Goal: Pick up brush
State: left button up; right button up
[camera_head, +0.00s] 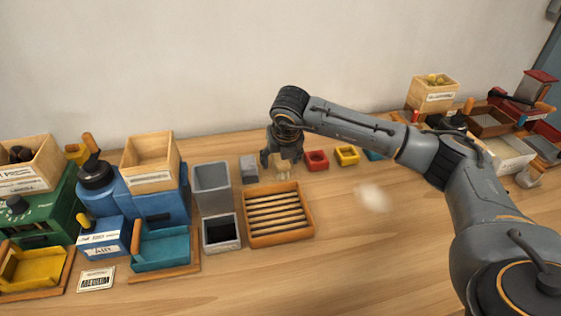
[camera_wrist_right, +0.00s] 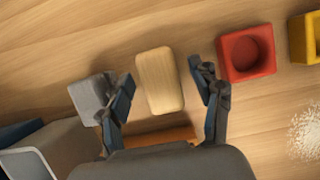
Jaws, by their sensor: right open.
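The brush shows as a pale wooden block with rounded corners (camera_wrist_right: 159,80) in the right wrist view. It lies between the two fingers of my right gripper (camera_wrist_right: 163,82), with gaps on both sides. No bristles show from above. In the head view the brush (camera_head: 283,171) is mostly hidden under the gripper. My right gripper (camera_head: 282,163) points down over it, behind the slatted wooden tray, with its fingers open. My left gripper is not in either view.
A grey block (camera_head: 249,168) stands just left of the gripper, and a red cup (camera_head: 316,160) and yellow cup (camera_head: 347,155) stand right. The slatted tray (camera_head: 307,207) and grey bin (camera_head: 212,188) are close. A white powdery patch (camera_head: 372,197) lies on the table (camera_head: 370,260).

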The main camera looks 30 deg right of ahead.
jog(key=shift+f, duration=0.2)
jog(key=c, duration=1.3)
jog(key=shift+r, duration=0.1)
jog(key=shift+r, duration=0.5)
notch_tip(320, 180, up, 2)
jog(key=shift+s+r+b, duration=0.1)
jog(key=shift+r+b, duration=0.1)
jog(key=shift+b, duration=0.45)
jog(key=s+r, duration=0.3)
jog(key=s, duration=0.1)
jog(key=s+r+b, duration=0.1)
jog(key=s+r, duration=0.2)
jog(key=s, duration=0.2)
jog(key=s+r+b, duration=0.1)
jog(key=s+r, duration=0.2)
jog(key=s, duration=0.1)
jog(key=shift+s+a+r, duration=0.25)
jog(key=shift+s+a, duration=0.05)
jog(key=shift+s, duration=0.1)
